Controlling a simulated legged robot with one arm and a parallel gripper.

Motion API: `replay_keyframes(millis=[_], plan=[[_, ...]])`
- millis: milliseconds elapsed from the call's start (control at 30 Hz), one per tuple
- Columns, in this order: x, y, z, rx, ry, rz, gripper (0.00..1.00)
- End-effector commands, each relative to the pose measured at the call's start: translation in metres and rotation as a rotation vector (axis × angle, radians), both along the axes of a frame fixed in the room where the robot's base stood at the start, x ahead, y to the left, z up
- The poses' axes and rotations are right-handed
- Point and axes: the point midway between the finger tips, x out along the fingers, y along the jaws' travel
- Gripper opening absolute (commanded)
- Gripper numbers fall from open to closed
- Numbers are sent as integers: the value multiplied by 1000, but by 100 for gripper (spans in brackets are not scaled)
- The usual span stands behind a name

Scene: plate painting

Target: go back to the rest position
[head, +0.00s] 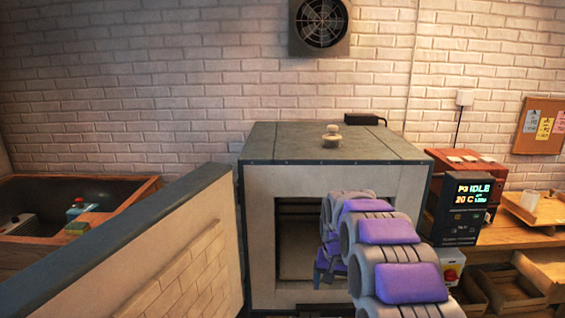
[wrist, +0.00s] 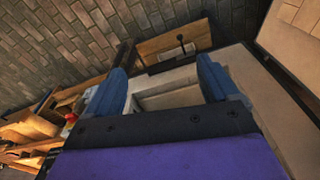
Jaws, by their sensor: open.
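My gripper shows in the wrist view (wrist: 165,80) with its two blue fingers spread apart and nothing between them. In the head view my purple and grey arm reaches toward the kiln (head: 260,215), and the gripper end is mostly hidden behind the arm links at the kiln's opening. The kiln is a large box with a pale front and a dark grey top. Its door (head: 185,255) stands swung open to the left. The part of the kiln's inside that shows looks empty; the arm hides the rest. No plate is visible.
A control box (head: 465,208) reading IDLE and 20 C is at the kiln's right. A wooden shelf (head: 540,215) stands farther right. A vent plug (head: 332,137) sits on the kiln top.

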Motion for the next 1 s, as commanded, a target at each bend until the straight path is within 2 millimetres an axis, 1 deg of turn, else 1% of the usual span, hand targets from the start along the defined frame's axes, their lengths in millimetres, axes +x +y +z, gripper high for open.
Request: replay_keyframes(millis=[33, 133, 167, 200, 267, 300, 367, 400, 467, 733, 867, 1000], plan=[[-16, 0, 11, 1, 4, 9, 87], [-48, 0, 25, 4, 25, 29, 87], [-59, 0, 29, 4, 31, 35, 87], [-73, 1, 33, 6, 43, 43, 87], [-93, 1, 41, 8, 51, 54, 87], [-107, 1, 43, 10, 63, 62, 87], [-128, 1, 50, 12, 72, 73, 87], [-143, 1, 52, 12, 84, 80, 87], [-165, 1, 57, 13, 94, 91, 87], [-265, 0, 65, 21, 149, 137, 87], [-315, 0, 62, 27, 176, 158, 87], [-367, 0, 56, 33, 206, 178, 87]])
